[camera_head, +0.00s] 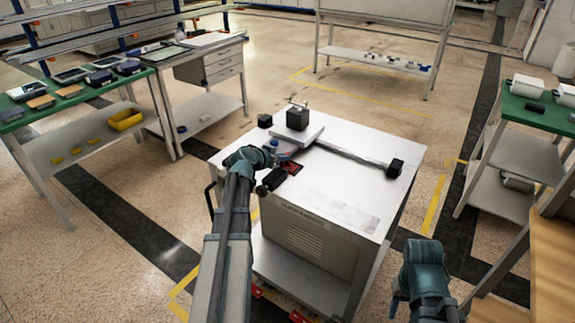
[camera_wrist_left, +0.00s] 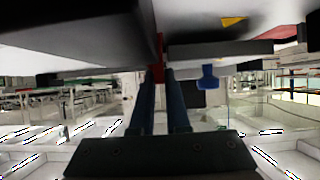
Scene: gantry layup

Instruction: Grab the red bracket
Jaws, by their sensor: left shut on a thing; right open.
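The red bracket (camera_head: 291,167) lies at the left edge of the white cart top, beside my left gripper (camera_head: 277,166). It looks dark red and partly hidden by dark parts around it. In the left wrist view, the two dark fingers of my left gripper (camera_wrist_left: 160,75) are close together, with a narrow red piece, the bracket (camera_wrist_left: 158,46), between their tips. Most of the bracket is hidden there. My right gripper (camera_head: 396,303) is open and empty, low in the head view, right of the cart and apart from it.
The white cart (camera_head: 345,205) carries a black block (camera_head: 297,118) on a grey plate, a small black cube (camera_head: 265,121) and a long bar ending in a black block (camera_head: 395,168). Green-topped benches stand left (camera_head: 60,104) and right (camera_head: 545,121). The cart's front top is mostly clear.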

